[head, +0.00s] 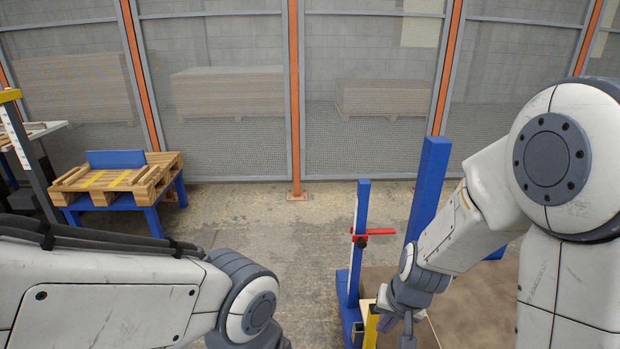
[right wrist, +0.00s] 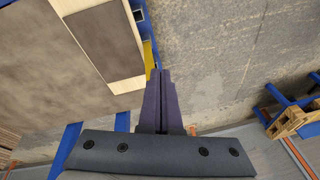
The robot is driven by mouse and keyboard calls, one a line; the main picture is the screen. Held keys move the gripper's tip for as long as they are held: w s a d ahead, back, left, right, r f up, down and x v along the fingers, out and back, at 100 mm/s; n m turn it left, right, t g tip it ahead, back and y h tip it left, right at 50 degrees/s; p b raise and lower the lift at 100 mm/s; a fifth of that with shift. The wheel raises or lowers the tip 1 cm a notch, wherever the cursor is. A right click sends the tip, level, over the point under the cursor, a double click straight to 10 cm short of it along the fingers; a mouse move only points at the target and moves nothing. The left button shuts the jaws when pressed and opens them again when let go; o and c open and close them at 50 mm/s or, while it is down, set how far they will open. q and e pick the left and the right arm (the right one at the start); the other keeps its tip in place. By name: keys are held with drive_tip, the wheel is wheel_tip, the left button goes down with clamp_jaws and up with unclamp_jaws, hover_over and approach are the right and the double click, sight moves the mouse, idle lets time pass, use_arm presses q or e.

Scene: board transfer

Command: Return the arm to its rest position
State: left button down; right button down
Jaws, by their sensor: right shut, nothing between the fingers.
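My right gripper (head: 408,326) is low in the head view, beside the blue stand. In the right wrist view its two dark fingers (right wrist: 161,74) are pressed together with nothing between them. Their tips are near a yellow part (right wrist: 149,56) at the edge of the blue stand; I cannot tell whether they touch it. My left arm crosses the lower left of the head view, and its gripper is out of view.
A blue stand (head: 364,215) with a red clamp (head: 373,231) rises beside my right forearm. A brown board (right wrist: 50,62) lies at the stand. A pallet (head: 128,180) on a blue table is at the left. Mesh fencing closes the back; the middle floor is clear.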

drive_tip(key=s+d+r+n+h, duration=0.1)
drive_tip(key=s+d+r+n, duration=0.2)
drive_tip(key=s+r, duration=0.15)
drive_tip(key=s+a+r+n+g+y+p, duration=0.1)
drive_tip(key=s+a+r+n, duration=0.25)
drive_tip(key=s+a, duration=0.35)
drive_tip(key=s+a+r+n+g, duration=0.2)
drive_tip(key=s+a+r+n, duration=0.15)
drive_tip(key=s+a, duration=0.4)
wheel_tip(320, 180, up, 20)
drive_tip(key=d+p, duration=0.1)
drive_tip(key=p, duration=2)
drive_tip(key=shift+w+r, duration=0.1)
